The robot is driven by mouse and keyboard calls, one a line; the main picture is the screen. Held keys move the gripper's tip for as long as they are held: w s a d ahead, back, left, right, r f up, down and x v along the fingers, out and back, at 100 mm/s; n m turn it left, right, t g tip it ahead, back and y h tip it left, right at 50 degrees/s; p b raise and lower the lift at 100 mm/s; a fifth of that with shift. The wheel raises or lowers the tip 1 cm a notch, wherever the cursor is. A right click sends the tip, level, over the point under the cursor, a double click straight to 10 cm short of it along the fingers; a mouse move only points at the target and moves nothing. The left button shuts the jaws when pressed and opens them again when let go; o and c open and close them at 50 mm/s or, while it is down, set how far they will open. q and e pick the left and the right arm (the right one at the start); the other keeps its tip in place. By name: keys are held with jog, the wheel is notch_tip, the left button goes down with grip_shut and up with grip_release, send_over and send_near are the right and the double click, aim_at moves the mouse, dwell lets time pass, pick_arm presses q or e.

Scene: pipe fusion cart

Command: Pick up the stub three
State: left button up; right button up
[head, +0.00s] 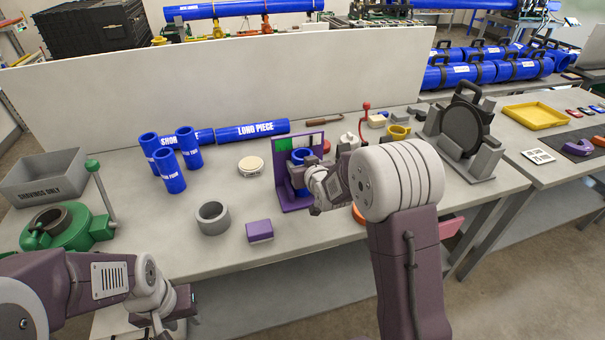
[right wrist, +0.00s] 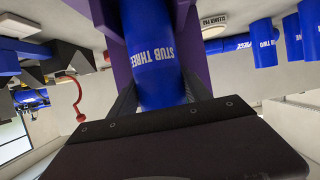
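Stub three (head: 299,158) is a short blue pipe standing upright at a purple stand (head: 284,193) in the middle of the table. It fills the middle of the right wrist view (right wrist: 160,60), with its white label upside down. My right gripper (head: 313,188) is at the stub, its dark fingers (right wrist: 163,95) against both sides. The arm hides part of the stub in the head view. My left gripper (head: 187,308) is low at the left front, away from the stub; its fingers are not clear.
A grey ring (head: 212,217) and a purple block (head: 260,231) lie in front. A green clamp (head: 65,228) is at the far left, a black disc machine (head: 464,130) at the right.

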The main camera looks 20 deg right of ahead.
notch_tip(320, 180, up, 28)
jog(key=p, duration=1.3)
jog(key=shift+f, duration=0.1)
